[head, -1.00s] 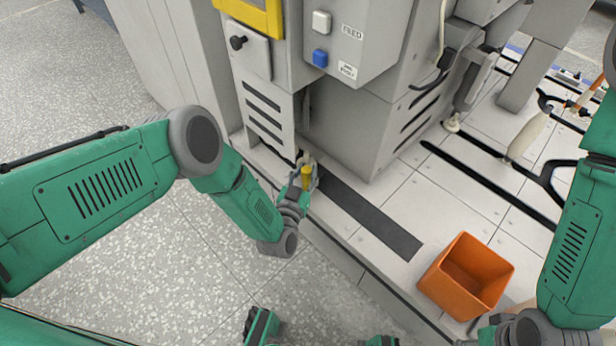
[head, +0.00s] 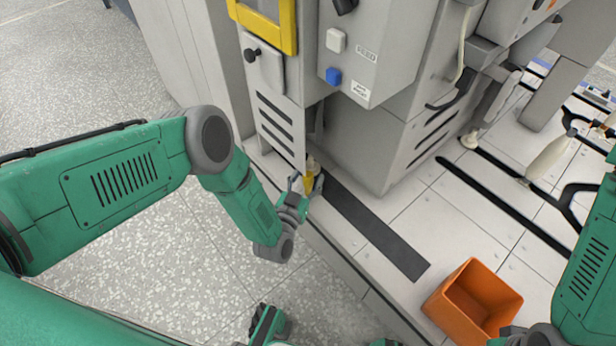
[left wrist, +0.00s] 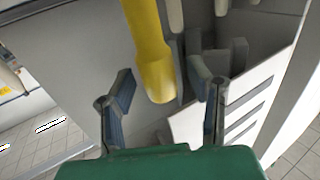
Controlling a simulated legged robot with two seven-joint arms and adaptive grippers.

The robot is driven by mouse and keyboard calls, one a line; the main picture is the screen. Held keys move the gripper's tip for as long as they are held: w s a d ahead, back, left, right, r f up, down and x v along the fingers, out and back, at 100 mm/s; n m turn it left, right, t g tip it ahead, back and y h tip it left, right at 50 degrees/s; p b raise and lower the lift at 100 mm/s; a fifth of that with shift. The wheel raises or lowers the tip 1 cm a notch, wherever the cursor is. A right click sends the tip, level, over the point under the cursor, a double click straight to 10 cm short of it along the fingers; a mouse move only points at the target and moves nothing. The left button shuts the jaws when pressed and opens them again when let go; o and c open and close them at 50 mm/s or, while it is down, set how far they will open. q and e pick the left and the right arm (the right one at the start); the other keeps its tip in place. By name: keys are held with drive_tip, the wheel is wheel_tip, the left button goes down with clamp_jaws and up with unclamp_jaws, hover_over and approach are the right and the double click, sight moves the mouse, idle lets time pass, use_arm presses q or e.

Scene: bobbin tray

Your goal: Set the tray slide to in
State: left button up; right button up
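My left gripper (head: 301,186) is at this rod. In the left wrist view the rod (left wrist: 156,65) comes down from the top, and its rounded end lies between the two fingers of the left gripper (left wrist: 165,95). The fingers are spread, with gaps on both sides. My right arm is at the right edge; its gripper is out of view.
The grey machine (head: 375,135) with a white and a blue button rises behind the left gripper. The dark strip (head: 375,230) runs along the pale platform toward an orange bin (head: 470,305) at lower right.

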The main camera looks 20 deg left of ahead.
use_arm(q)
drive_tip(key=s+a, duration=0.1)
drive_tip(key=s, duration=1.1)
drive_tip(key=shift+a, duration=0.15)
